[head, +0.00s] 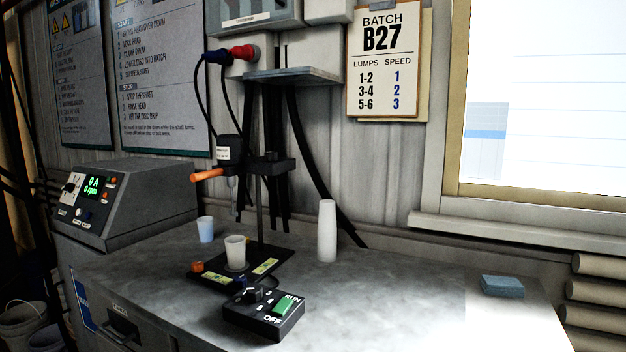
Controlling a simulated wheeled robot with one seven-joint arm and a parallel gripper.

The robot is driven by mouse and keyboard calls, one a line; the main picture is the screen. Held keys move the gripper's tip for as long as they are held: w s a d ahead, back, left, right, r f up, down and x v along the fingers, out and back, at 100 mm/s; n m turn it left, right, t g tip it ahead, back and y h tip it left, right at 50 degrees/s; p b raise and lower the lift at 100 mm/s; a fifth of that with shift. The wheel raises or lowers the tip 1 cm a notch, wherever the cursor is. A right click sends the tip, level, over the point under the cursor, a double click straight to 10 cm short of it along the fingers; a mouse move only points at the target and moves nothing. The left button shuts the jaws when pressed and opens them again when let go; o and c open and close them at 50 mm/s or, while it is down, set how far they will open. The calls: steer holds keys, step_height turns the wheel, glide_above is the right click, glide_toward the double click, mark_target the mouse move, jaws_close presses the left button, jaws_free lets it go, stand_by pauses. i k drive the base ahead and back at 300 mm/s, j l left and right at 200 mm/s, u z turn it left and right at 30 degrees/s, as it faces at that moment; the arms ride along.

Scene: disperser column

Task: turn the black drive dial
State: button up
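A black drive dial (254,294) sits on a black control box (262,322) near the front of the grey bench. Numbers are printed around the dial, but its pointer setting is too small to read. A green rocker switch (286,305) is beside it, with RUN and OFF marked. A second small knob (70,188) is on the grey console at the left, whose green display (95,190) seems to read 0 A and 0 rpm. My gripper is not in this view.
Behind the box, the disperser stand (260,195) has an orange handle (207,175) and a pale cup (235,252) on its base. A tall white cylinder (327,232) and blue cup (206,230) stand nearby. A card (384,60) pairs lumps with speeds. The bench's right side is mostly clear.

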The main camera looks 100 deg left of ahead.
mark_target(69, 186)
steer(key=k+u, duration=0.15)
steer(key=u, duration=3.85)
